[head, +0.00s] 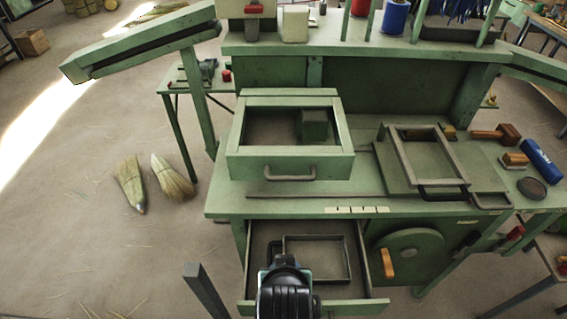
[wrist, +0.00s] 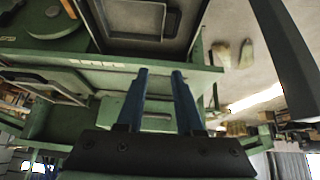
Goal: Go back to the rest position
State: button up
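My gripper (wrist: 160,75) shows in the wrist view with its two blue fingers apart and nothing held between them; it is open. In the head view my black arm end is at the bottom centre, over the front of the open lower drawer (head: 377,300), and the fingers are hidden there. The green workbench (head: 400,208) stands ahead; its edge also shows in the wrist view (wrist: 50,62), behind the fingers. I cannot tell any contact between gripper and bench.
An open-topped green drawer box (head: 290,168) with a block inside sits on the bench. The lower drawer, holding a rectangular frame (head: 345,245), is pulled out. A metal frame (head: 400,160), mallet (head: 497,133) and blue roll (head: 541,160) lie right. Two broom heads (head: 131,183) (head: 171,178) lie on open floor left.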

jog(key=w+r+t, duration=0.3)
jog(key=w+r, duration=0.1)
jog(key=r, duration=0.6)
jog(key=w+r+t, duration=0.3)
jog(key=w+r, duration=0.1)
jog(key=r, duration=0.7)
jog(key=w+r+t, duration=0.4)
jog(key=r, duration=0.6)
jog(key=s+r+t+b, duration=1)
jog(key=s+r, duration=0.3)
jog(key=r, duration=0.5)
jog(key=shift+s+a+t, duration=0.3)
